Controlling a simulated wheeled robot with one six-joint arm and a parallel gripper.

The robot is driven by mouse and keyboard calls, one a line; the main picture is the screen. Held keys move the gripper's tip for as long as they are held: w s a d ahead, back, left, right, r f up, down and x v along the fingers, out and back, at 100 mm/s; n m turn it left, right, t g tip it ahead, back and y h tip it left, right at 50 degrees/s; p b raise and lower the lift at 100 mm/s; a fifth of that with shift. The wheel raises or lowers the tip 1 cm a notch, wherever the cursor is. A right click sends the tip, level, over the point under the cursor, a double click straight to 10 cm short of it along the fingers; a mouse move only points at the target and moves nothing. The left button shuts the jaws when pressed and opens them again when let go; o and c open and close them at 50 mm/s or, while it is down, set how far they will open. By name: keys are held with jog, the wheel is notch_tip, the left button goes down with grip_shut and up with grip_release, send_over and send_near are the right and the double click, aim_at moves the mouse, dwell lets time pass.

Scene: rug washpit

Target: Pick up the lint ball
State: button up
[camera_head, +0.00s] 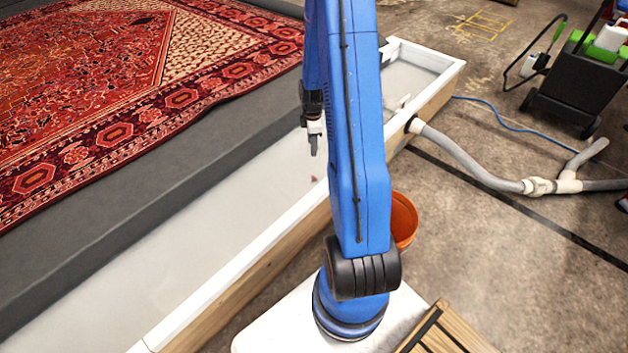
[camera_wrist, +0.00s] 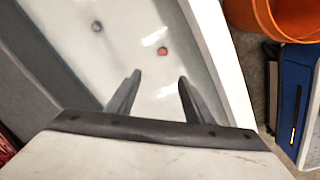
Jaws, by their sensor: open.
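A small reddish-brown fuzzy lump (camera_wrist: 162,51), which looks like the lint ball, lies on the pale floor of the wash trough. It also shows as a small reddish speck in the head view (camera_head: 314,179). My gripper (camera_wrist: 160,77) is open and empty, with its two dark fingers apart. In the wrist view the lump is just beyond the fingertips, between their lines. In the head view my gripper (camera_head: 314,146) hangs above the trough, apart from the lump. A small dark grey round spot (camera_wrist: 97,26) is farther left; I cannot tell what it is.
The long trough (camera_head: 225,289) has a raised white rim. A red patterned rug (camera_head: 95,130) lies on the grey platform at left. An orange bucket (camera_head: 403,222) stands outside the trough at right. A grey hose (camera_head: 468,165) joins the trough's right side.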

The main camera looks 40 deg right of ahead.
notch_tip(320, 180, down, 3)
jog(key=d, duration=0.1)
send_over(314, 177)
notch_tip(314, 177, down, 12)
jog(key=shift+s+d+r, duration=0.1)
jog(key=shift+d, duration=0.05)
jog(key=shift+a+f, duration=0.15)
jog(key=shift+f, duration=1.2)
jog(key=shift+a+f, duration=0.15)
jog(key=shift+f, duration=1.2)
jog(key=c, duration=1.1)
